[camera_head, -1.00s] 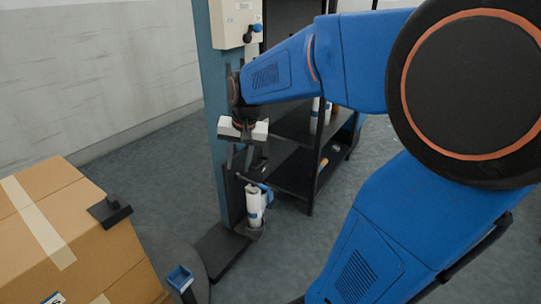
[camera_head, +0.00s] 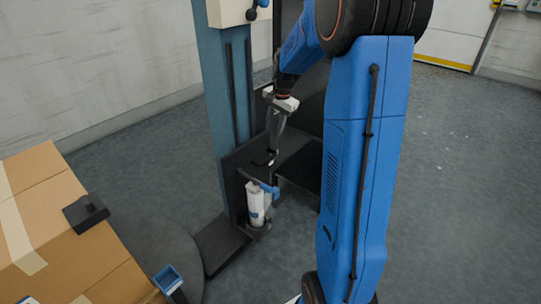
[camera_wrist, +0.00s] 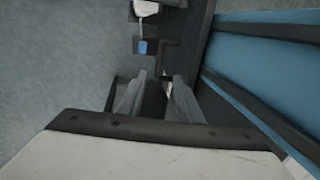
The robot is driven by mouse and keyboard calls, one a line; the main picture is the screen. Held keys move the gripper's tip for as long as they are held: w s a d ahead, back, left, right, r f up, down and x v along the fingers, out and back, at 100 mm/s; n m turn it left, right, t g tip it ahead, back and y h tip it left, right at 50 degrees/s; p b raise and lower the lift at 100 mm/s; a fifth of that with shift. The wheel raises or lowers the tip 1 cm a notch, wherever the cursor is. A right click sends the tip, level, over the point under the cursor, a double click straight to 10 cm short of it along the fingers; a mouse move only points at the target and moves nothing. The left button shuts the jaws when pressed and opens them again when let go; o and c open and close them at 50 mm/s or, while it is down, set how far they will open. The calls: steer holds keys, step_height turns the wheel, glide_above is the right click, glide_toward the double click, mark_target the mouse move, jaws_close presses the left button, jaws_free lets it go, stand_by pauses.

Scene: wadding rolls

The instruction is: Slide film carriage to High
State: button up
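The film carriage (camera_head: 236,186) is a black plate low on the teal mast (camera_head: 221,112). It bears a white film roll (camera_head: 256,201) with a blue part (camera_head: 270,190) beside its top. My gripper (camera_head: 272,150) points down just above the carriage, beside the mast, its tips near a small black bracket (camera_head: 263,161). In the wrist view the two grey fingers (camera_wrist: 159,79) stand apart. A dark part of the carriage shows near and between the tips; contact cannot be told. The blue part (camera_wrist: 143,47) and white roll (camera_wrist: 146,8) lie beyond them.
A cardboard-boxed load (camera_head: 50,235) stands on the round turntable (camera_head: 160,250) at left. The mast's foot (camera_head: 222,243) juts toward the turntable. A dark shelf (camera_head: 302,165) stands behind my arm. Open floor lies at right.

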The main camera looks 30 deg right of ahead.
mark_target(268, 159)
steer(key=w+f, duration=0.1)
steer(key=f, duration=0.4)
steer(key=w+f, duration=0.1)
steer(key=f, duration=0.4)
steer(key=w+a+f, duration=0.1)
steer(key=f, duration=0.5)
steer(key=shift+a, duration=0.1)
steer(key=shift+c, duration=0.4)
jaws_close()
